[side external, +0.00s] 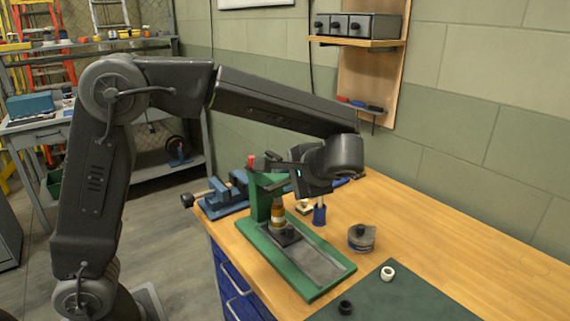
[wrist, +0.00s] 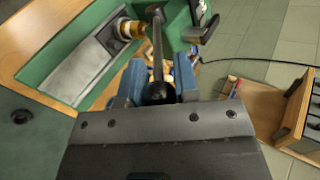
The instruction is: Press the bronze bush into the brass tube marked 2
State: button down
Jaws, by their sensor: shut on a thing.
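A green press (side external: 259,205) stands on the bench, with a long green base (side external: 318,289). A brass-coloured tube (side external: 278,213) stands upright on a dark block (side external: 286,237) under the press's ram; it also shows at the top of the wrist view (wrist: 130,28). The tube's mark is not readable, and I cannot make out the bronze bush separately. My gripper (wrist: 157,78) has its blue fingers shut on the press's lever (wrist: 157,45), close to its dark round end. In the side external view my gripper is above the press, partly hidden by my wrist.
A blue vise (side external: 225,200) sits left of the press. A blue cylinder (side external: 320,214) and a grey round part (side external: 361,238) stand to its right. A white ring (side external: 388,272) and a black ring (side external: 345,307) lie at the dark green mat (side external: 410,300). The bench's right side is clear.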

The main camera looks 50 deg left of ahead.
jog(key=shift+s+d+f, duration=0.1)
jog(key=shift+d+f, duration=0.3)
jog(key=shift+f, duration=0.45)
jog(key=shift+w+d+f, duration=0.1)
jog(key=shift+d+f, duration=0.25)
jog(key=shift+f, duration=0.5)
jog(key=shift+s+d+f, duration=0.1)
jog(key=shift+d+f, duration=0.3)
jog(key=shift+f, duration=0.45)
jog(key=c, duration=0.9)
grip_release()
jog(key=shift+o, duration=0.2)
jog(key=shift+r, duration=0.1)
jog(key=v, duration=1.3)
jog(key=shift+d, duration=0.45)
jog(key=shift+c, duration=0.3)
